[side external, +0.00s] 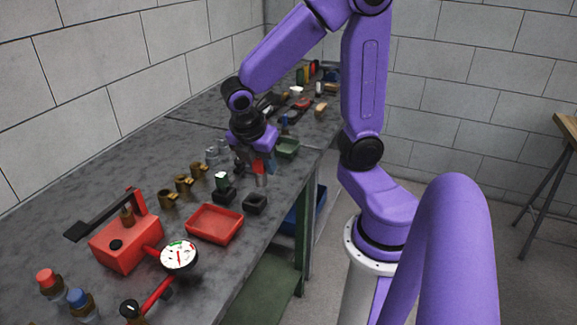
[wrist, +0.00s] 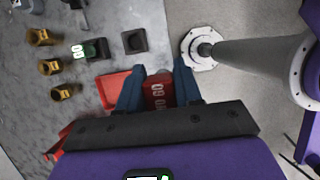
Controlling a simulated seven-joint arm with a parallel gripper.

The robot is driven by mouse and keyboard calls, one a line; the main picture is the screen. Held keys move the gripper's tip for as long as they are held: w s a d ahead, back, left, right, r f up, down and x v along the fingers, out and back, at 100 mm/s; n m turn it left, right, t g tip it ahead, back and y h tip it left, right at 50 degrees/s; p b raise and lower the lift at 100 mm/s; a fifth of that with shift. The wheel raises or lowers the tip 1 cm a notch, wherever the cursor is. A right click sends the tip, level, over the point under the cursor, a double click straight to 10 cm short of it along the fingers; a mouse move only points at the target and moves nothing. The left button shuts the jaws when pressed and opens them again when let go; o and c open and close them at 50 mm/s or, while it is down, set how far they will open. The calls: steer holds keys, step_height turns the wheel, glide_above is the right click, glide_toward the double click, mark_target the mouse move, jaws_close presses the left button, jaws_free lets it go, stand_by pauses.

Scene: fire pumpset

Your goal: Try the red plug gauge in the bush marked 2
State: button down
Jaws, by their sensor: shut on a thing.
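My gripper (side external: 257,160) is shut on the red plug gauge (side external: 259,167) and holds it above the bench, its silver plug end pointing down. In the wrist view the gauge's red handle (wrist: 158,91) with white marking sits between the blue fingers. Three brass bushes stand in a row on the bench: a near one (side external: 167,199), a middle one (side external: 183,184) and a far one (side external: 197,170). They also show at the left of the wrist view (wrist: 49,67). Their number marks are too small to read. The gauge is apart from all of them.
A green gauge (side external: 221,180) stands in a dark block; a similar block (side external: 255,203) is empty. A red tray (side external: 214,239) lies near the front edge. A red pump (side external: 124,246) with a dial (side external: 179,255) stands at near left. A green tray (side external: 287,148) lies behind my gripper.

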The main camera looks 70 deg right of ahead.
steer(key=w+d+f, duration=0.1)
steer(key=w+d, duration=0.1)
steer(key=w, duration=1.7)
steer(key=w+d+f, duration=0.4)
steer(key=w+d, duration=0.6)
steer(key=w, duration=0.1)
steer(key=shift+d+f, duration=0.15)
steer(key=shift+f, duration=2.2)
steer(key=shift+f, duration=0.7)
steer(key=shift+r, duration=0.35)
steer(key=shift+r, duration=0.7)
